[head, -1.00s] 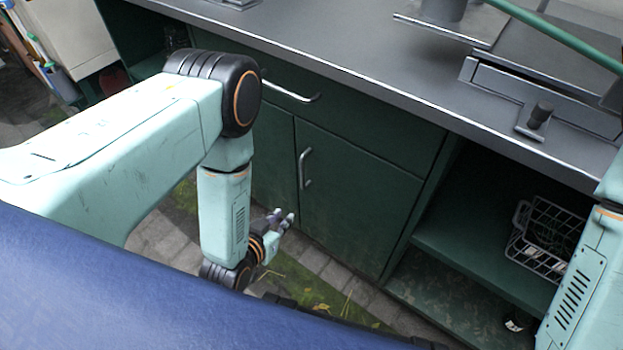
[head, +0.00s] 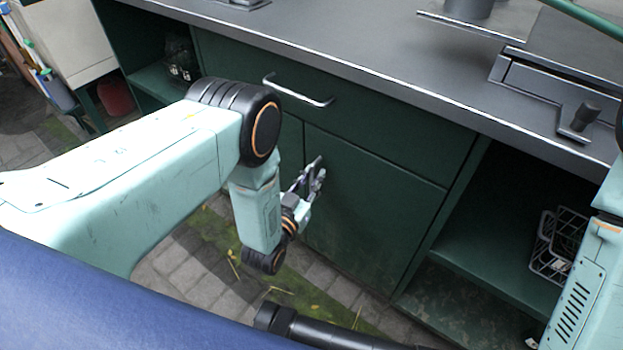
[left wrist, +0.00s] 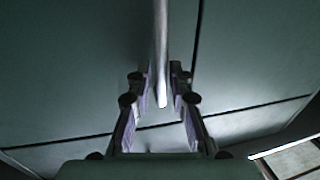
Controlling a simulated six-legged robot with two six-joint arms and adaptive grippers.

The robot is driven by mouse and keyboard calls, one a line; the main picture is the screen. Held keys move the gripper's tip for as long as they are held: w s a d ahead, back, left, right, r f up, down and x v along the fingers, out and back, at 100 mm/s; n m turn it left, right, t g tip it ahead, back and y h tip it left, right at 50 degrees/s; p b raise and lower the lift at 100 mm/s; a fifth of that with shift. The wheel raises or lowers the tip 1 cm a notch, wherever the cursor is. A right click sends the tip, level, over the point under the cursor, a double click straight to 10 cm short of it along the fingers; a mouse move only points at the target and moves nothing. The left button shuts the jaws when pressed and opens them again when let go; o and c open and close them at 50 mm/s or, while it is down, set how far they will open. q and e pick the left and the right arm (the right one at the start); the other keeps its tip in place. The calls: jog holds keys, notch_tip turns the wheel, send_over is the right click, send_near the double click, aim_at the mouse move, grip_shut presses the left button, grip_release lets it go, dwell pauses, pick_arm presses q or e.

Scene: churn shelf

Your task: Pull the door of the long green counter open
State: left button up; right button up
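The long green counter has a dark green door (head: 375,215) below its drawer. In the head view the top of the door's upright handle (head: 317,160) shows just above my left gripper (head: 311,178), which hides the rest. In the left wrist view the bright handle bar (left wrist: 161,50) lies between the two fingers of my left gripper (left wrist: 160,82). The fingers are apart, with a gap on each side of the bar. The door looks closed, flush with the counter front. My right gripper is not in view; only part of my right arm shows at the right edge.
The drawer handle (head: 297,92) sticks out above the door. To the right is an open shelf with a wire basket (head: 562,245). The grey countertop (head: 400,75) overhangs the front. Paving with moss (head: 225,245) lies below the counter.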

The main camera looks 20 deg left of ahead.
pick_arm(q)
jog(key=shift+w+r, duration=0.1)
jog(key=shift+w, duration=0.05)
jog(key=shift+c, duration=0.2)
grip_shut()
dwell(0.6)
